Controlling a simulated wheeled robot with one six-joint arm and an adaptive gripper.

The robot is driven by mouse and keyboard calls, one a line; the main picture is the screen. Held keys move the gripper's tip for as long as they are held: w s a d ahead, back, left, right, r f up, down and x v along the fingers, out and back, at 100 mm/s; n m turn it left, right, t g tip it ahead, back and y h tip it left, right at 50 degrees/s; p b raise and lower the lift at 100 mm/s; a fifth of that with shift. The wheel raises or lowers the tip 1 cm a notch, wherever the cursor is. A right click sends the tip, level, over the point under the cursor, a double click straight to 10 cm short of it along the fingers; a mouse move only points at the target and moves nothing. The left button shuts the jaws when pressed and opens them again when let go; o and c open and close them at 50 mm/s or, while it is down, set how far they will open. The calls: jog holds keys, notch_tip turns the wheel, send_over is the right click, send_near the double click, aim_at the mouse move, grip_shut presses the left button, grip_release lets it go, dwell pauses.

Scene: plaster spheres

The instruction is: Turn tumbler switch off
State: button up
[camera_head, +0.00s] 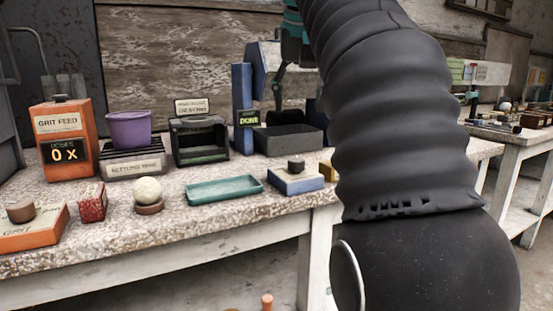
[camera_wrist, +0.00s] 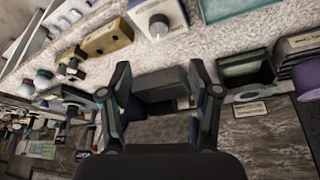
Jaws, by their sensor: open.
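No part is clearly marked as the tumbler switch. A pale box with blue sides and a dark knob (camera_head: 296,167) stands near the bench's front edge; its round knob also shows in the wrist view (camera_wrist: 159,27). Beside it, a yellow box (camera_wrist: 106,40) with dark spots on top shows in the wrist view, with a small black fitting (camera_wrist: 72,62) near it. The arm hides most of the yellow box in the head view. My gripper (camera_wrist: 160,72) is open and empty, its fingers spread above a dark grey bin (camera_head: 290,140) at the back of the bench.
A blue post with a lit sign (camera_head: 242,95) stands beside the bin. A teal tray (camera_head: 224,189), a black box (camera_head: 199,140), a purple cup (camera_head: 128,128), an orange grit feed box (camera_head: 64,138) and a pale sphere (camera_head: 147,189) stand on the bench. My arm blocks the right side.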

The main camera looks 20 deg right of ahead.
aim_at(296, 159)
jog(key=b+x, duration=0.5)
jog(key=x, duration=0.8)
jog(key=shift+w+d+f+b, duration=0.15)
jog(key=shift+w+f+b, duration=0.05)
jog(key=shift+w+b, duration=0.1)
jog(key=c, duration=1.1)
